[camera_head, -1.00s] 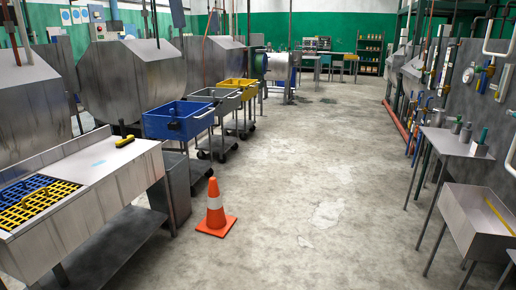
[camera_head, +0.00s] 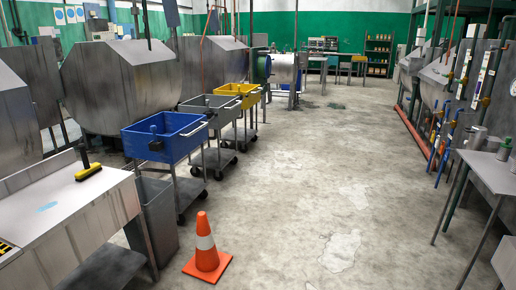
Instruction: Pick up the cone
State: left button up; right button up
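An orange traffic cone (camera_head: 206,250) with a white band and a square orange base stands upright on the concrete floor. It is in the lower left-middle of the head view, just right of a grey bin beside the metal bench. Nothing touches the cone from above and it is fully visible. Neither of my grippers shows in the head view.
A metal bench (camera_head: 70,215) with a yellow brush (camera_head: 88,172) stands at left. Blue (camera_head: 165,140), grey (camera_head: 208,110) and yellow (camera_head: 237,92) tubs on wheeled carts line up behind the cone. A metal table (camera_head: 490,172) stands at right. The middle floor is open.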

aim_at(207, 264)
jog(key=i, duration=1.45)
jog(key=i+u, duration=0.25)
jog(key=i, duration=0.25)
jog(key=i+l+u, duration=0.2)
jog(key=i, duration=0.25)
jog(key=i+l+u, duration=0.25)
jog(key=i, duration=0.2)
jog(key=i+l+u, duration=0.7)
jog(key=i+l, duration=0.05)
jog(key=i, duration=0.05)
